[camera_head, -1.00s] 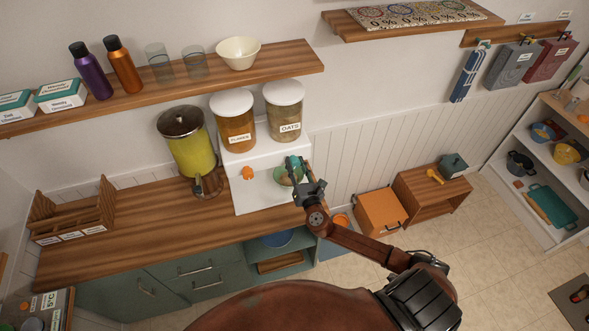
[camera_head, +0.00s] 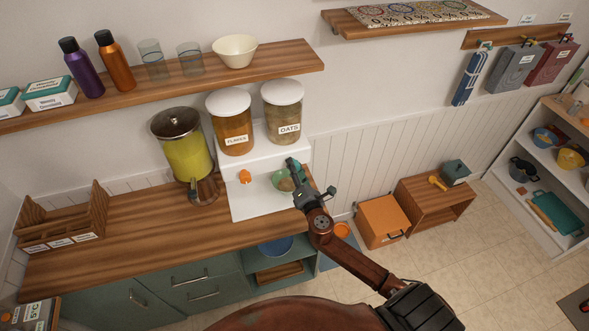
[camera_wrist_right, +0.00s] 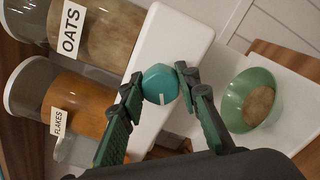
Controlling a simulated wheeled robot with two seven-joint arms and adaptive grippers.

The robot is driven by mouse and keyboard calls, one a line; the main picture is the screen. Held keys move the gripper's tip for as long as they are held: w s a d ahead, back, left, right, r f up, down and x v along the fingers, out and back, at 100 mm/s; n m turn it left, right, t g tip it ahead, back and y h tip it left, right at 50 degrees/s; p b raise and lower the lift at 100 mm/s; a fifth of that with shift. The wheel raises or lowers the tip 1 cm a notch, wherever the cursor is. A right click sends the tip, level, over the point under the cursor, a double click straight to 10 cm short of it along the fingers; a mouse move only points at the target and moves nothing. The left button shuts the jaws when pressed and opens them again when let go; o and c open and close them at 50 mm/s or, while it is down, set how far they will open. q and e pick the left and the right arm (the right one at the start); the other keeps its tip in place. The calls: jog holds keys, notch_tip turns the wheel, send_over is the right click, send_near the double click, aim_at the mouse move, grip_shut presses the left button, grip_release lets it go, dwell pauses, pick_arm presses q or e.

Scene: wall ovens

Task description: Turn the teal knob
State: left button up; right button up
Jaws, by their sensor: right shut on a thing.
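The teal knob (camera_wrist_right: 160,84) is on the white dispenser (camera_wrist_right: 180,45) and has a pale mark near its lower edge in the right wrist view. My right gripper (camera_wrist_right: 161,86) is shut on the knob, with one finger on each side. In the head view my right gripper (camera_head: 291,166) is at the dispenser's right front and hides the teal knob. A green bowl (camera_wrist_right: 234,112) with a round brown heap in it sits below the gripper. My left gripper is not in view.
An orange knob (camera_head: 245,177) is on the dispenser, left of my gripper. Jars of flakes (camera_head: 229,122) and oats (camera_head: 282,112) stand on top. A yellow drink dispenser (camera_head: 186,155) stands to the left. The wooden counter (camera_head: 140,220) has clear room in front.

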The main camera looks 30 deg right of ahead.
dwell(0.4)
jog(key=o, duration=1.1)
jog(key=shift+o, duration=0.2)
jog(key=v, duration=1.2)
